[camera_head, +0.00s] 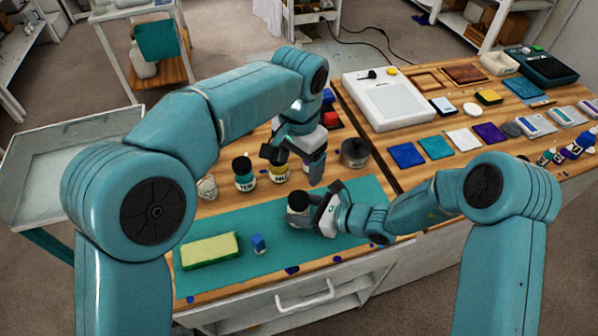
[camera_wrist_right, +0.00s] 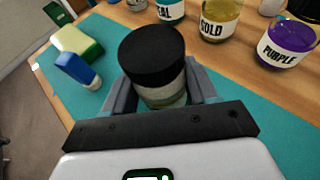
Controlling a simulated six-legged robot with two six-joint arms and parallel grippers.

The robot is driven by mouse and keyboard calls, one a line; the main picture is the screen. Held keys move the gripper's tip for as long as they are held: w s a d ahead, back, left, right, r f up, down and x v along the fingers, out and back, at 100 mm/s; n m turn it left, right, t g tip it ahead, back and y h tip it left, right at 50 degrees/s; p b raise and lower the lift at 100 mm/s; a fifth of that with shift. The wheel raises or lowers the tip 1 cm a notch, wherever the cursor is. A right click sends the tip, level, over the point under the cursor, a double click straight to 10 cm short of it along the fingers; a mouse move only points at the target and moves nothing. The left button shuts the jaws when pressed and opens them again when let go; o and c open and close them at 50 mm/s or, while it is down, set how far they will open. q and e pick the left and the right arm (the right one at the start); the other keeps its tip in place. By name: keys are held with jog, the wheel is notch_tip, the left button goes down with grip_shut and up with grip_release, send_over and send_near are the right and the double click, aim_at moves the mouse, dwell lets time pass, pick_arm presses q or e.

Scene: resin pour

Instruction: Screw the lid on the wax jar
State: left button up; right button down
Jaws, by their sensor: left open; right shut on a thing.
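The wax jar (camera_wrist_right: 165,92) is a small clear jar with pale contents, between the fingers of my right gripper (camera_wrist_right: 163,98) in the right wrist view. The black lid (camera_wrist_right: 152,45) sits on top of its mouth; I cannot tell how tightly it is seated. In the head view the jar (camera_head: 298,214) and its lid (camera_head: 298,201) show at the right gripper (camera_head: 305,212), over the green mat (camera_head: 350,205). My left gripper (camera_head: 294,164) is open and empty above and behind the jar, fingers pointing down, apart from the lid.
A teal jar (camera_head: 244,173), a gold jar (camera_head: 278,172) and a purple jar (camera_wrist_right: 288,42) stand behind the mat. A dark grey pot (camera_head: 355,152) is to their right. A yellow-green sponge (camera_head: 209,250) and a small blue bottle (camera_head: 258,244) are on the mat's left part.

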jog(key=shift+c, duration=1.2)
grip_release()
jog(key=b+v, duration=0.1)
jog(key=v, duration=1.5)
jog(key=shift+r+b, duration=0.15)
jog(key=shift+b, duration=0.25)
jog(key=shift+d, duration=0.15)
